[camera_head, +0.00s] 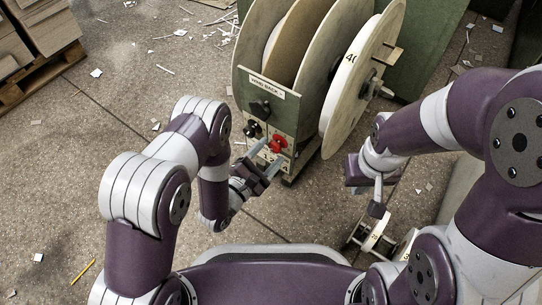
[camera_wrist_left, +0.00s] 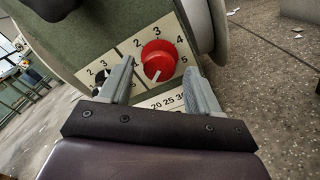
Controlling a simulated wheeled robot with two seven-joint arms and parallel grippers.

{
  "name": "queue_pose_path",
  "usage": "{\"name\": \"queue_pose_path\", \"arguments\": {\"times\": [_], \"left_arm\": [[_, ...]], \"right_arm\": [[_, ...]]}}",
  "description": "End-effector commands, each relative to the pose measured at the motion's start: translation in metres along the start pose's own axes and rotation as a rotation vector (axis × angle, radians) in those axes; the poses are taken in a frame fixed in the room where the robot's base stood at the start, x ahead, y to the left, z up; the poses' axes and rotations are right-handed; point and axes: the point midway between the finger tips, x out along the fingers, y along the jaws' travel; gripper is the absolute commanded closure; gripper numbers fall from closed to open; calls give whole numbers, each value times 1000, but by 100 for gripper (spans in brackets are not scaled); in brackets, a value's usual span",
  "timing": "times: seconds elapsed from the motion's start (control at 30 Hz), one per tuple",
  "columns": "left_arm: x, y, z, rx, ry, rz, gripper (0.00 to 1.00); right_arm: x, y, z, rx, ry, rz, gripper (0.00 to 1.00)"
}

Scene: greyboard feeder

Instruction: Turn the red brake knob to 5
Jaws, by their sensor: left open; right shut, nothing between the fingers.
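The red brake knob (camera_head: 278,144) sits low on the front panel of the green feeder. In the left wrist view the red knob (camera_wrist_left: 158,55) has a white mark on its lower edge, pointing down and slightly left, away from the 5. The figures 2, 3, 4 and 5 run around its dial plate (camera_wrist_left: 136,45). My left gripper (camera_head: 270,156) is open in front of the knob; in the wrist view its fingers (camera_wrist_left: 158,80) stand left and right of the knob's lower part. Contact cannot be told. My right gripper (camera_head: 377,209) is shut and empty, right of the feeder.
Black knobs (camera_head: 260,109) sit above and left of the red one; one shows beside the left finger (camera_wrist_left: 101,79). Large pale reel discs (camera_head: 362,80) rise from the feeder. A small wheeled item (camera_head: 375,236) lies below my right gripper. Scraps litter the floor; a pallet stands upper left.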

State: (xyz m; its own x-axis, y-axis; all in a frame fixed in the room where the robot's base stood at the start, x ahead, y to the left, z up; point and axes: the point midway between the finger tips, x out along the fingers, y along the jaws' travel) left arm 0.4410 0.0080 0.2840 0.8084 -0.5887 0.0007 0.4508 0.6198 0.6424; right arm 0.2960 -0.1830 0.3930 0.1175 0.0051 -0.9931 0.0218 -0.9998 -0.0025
Motion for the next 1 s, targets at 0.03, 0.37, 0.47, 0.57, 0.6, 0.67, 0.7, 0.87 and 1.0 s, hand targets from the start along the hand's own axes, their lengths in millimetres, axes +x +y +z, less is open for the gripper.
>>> {"name": "queue_pose_path", "arguments": {"times": [0.03,0.37,0.47,0.57,0.6,0.67,0.7,0.87,1.0], "left_arm": [[6,-2,-2,1,-3,1,38],[17,1,1,0,1,0,38],[16,1,0,0,1,0,44],[16,1,0,1,1,0,77],[16,1,0,1,1,0,90],[16,1,0,1,1,0,94],[16,1,0,1,1,0,94],[16,1,1,13,2,0,94],[16,2,2,55,2,-1,94]], "right_arm": [[7,0,1,0,0,0,100],[8,0,1,0,0,0,100],[8,0,1,0,0,0,100],[8,0,1,0,0,0,100],[8,0,1,0,0,0,100],[8,0,1,0,0,0,100],[8,0,1,0,0,0,100],[7,0,1,0,0,0,100],[2,0,0,0,0,0,100]]}}
